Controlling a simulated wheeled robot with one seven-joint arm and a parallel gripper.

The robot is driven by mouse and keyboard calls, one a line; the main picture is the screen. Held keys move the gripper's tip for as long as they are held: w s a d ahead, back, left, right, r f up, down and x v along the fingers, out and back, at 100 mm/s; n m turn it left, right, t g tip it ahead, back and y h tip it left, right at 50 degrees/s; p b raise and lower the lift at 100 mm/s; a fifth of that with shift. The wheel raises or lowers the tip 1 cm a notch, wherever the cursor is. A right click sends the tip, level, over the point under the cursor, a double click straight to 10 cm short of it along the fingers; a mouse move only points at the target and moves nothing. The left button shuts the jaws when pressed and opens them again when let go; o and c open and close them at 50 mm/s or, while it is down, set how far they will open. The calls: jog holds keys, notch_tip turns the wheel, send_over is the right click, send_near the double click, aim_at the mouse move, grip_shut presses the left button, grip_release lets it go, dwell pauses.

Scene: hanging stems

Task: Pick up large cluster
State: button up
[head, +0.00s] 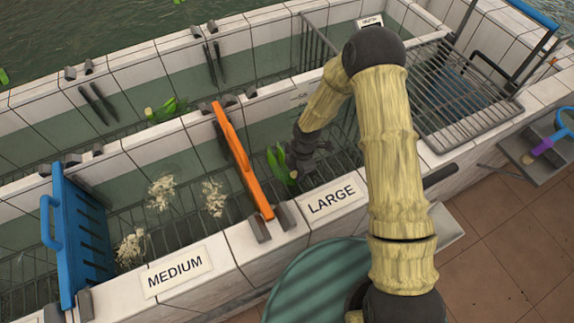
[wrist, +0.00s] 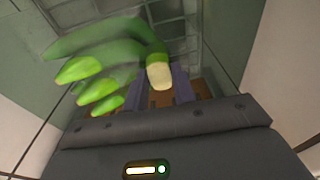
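A green banana cluster (head: 280,165) is in the bay labelled LARGE (head: 332,198), just right of the orange divider. In the wrist view the cluster (wrist: 100,75) lies mostly left of the fingers, its green fruit blurred and its pale cut stem end facing the camera. My gripper (head: 297,172) reaches down to the cluster's right side in the head view. In the wrist view the fingertips of my gripper (wrist: 168,90) stand apart at either side of the stem end. Whether they press on the stem is unclear. The arm partly hides the bay.
An orange divider (head: 243,160) stands close left of the cluster. A blue slotted divider (head: 78,235) closes the MEDIUM bay (head: 177,272), where pale clumps (head: 160,193) lie. Another green cluster (head: 166,110) is in the far channel. A wire rack (head: 455,90) stands right.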

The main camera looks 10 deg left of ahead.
jog(key=shift+r, duration=0.1)
grip_shut()
notch_tip(320, 180, up, 10)
jog(key=b, duration=0.1)
dwell(0.4)
jog(key=shift+a, duration=0.1)
dwell(0.4)
